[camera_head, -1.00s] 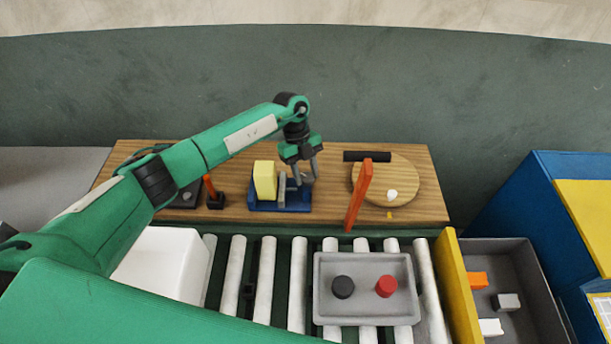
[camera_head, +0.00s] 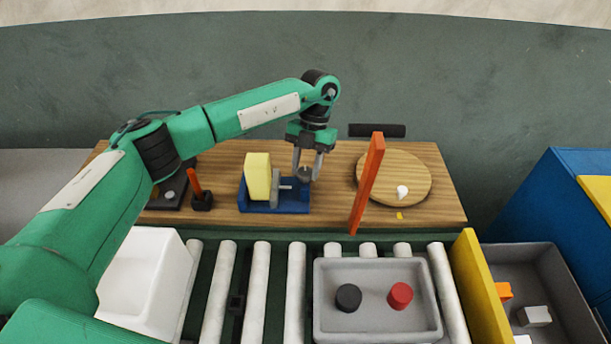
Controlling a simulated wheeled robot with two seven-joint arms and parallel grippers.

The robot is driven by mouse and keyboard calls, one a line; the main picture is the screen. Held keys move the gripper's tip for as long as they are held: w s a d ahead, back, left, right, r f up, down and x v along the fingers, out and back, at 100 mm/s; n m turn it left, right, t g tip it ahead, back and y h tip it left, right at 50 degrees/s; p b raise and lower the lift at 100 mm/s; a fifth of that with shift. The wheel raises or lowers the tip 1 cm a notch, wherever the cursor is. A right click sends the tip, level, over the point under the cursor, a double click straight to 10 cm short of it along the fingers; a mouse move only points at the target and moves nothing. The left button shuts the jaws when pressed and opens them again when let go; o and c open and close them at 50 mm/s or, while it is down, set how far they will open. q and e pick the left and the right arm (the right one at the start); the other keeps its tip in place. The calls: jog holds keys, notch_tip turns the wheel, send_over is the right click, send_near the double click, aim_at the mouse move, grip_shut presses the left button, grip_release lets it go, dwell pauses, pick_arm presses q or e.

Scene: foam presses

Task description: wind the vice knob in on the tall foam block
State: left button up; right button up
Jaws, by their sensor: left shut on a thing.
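The tall foam block (camera_head: 258,177) is pale yellow and stands upright on the blue vice (camera_head: 274,208), at its left end. A grey jaw plate (camera_head: 276,188) stands at the block's right side; whether it touches the foam is hard to tell. A thin screw runs right from the plate to the dark vice knob (camera_head: 304,174). My left gripper (camera_head: 308,168) points down from above with its fingers shut on the knob, which they partly hide. My right gripper is not in view.
An orange upright board (camera_head: 367,183) stands right of the vice, before a round wooden board (camera_head: 418,181). A black holder with an orange stick (camera_head: 201,199) is to the left. A grey tray (camera_head: 376,325) lies on the rollers in front.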

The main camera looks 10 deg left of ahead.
pick_arm(q)
jog(key=m+b, duration=0.2)
jog(key=m+y+b, duration=0.1)
jog(key=b, duration=0.1)
jog(key=shift+d+f+m+t, duration=0.1)
jog(key=shift+f+m+t, duration=0.1)
jog(key=shift+m+t, duration=0.2)
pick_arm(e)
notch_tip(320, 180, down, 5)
pick_arm(q)
jog(key=m+b, duration=0.1)
jog(key=m, duration=0.1)
jog(key=m+t+y+b, duration=0.1)
jog(key=m+b, duration=0.1)
jog(key=shift+s+r+y+b, duration=0.1)
jog(key=shift+y+b, duration=0.2)
jog(key=shift+d+r+m+t+y+b, duration=0.15)
jog(key=shift+m+t+y+b, duration=0.2)
jog(key=shift+m+b, duration=0.7)
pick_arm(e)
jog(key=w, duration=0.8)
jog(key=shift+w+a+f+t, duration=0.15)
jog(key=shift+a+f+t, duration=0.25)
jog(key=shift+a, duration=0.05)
pick_arm(q)
jog(key=shift+m, duration=0.25)
jog(key=o, duration=1)
jog(key=shift+c, duration=0.2)
